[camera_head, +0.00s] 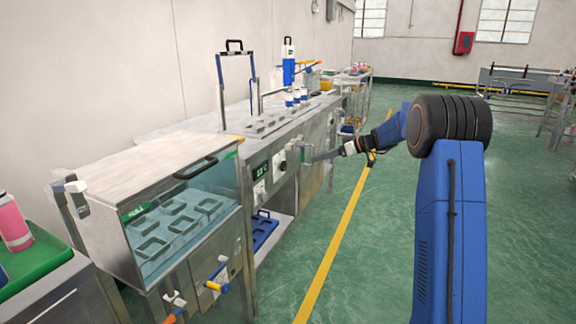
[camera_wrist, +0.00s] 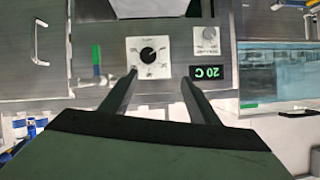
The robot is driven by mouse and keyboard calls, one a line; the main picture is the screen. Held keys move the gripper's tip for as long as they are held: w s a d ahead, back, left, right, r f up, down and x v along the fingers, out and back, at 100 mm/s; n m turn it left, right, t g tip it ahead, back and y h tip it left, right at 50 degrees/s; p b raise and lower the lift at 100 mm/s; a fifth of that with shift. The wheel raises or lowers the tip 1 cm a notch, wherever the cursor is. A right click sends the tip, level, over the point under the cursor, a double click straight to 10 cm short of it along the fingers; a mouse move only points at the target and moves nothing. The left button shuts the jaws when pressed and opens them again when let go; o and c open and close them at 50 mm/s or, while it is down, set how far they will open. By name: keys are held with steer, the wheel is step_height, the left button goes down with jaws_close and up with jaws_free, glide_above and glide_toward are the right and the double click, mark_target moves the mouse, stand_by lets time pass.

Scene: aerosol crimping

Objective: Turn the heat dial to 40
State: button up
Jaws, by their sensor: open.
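A dark round dial (camera_wrist: 153,55) sits on a square white plate with marks around it, near the middle of the wrist view. Its plate also shows on the bench front in the head view (camera_head: 280,166). The wrist picture is upside down, and the small dial marks are too blurred to read. A black display (camera_wrist: 206,73) beside the dial reads 20 C; it also shows in the head view (camera_head: 262,170). My gripper (camera_wrist: 160,79) is open and empty, its fingers pointing at the panel. The dial appears between the fingertips, apparently apart from them.
A second, smaller grey knob (camera_wrist: 208,36) on a white plate is close to the display. A glass-fronted water bath (camera_head: 180,215) stands left of the panel. A metal handle (camera_wrist: 40,42) is on the bench front. The green floor right of the bench is clear.

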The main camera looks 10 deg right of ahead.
mark_target(286, 165)
steer(key=shift+t, duration=0.3)
steer(key=x, duration=0.6)
steer(key=w+d+x, duration=0.1)
steer(key=x, duration=0.5)
steer(key=w+x, duration=0.1)
steer(key=x, duration=0.4)
steer(key=shift+w+d+f, duration=0.1)
steer(key=shift+w+f, duration=0.3)
steer(key=shift+w, duration=0.05)
steer(key=c, duration=1)
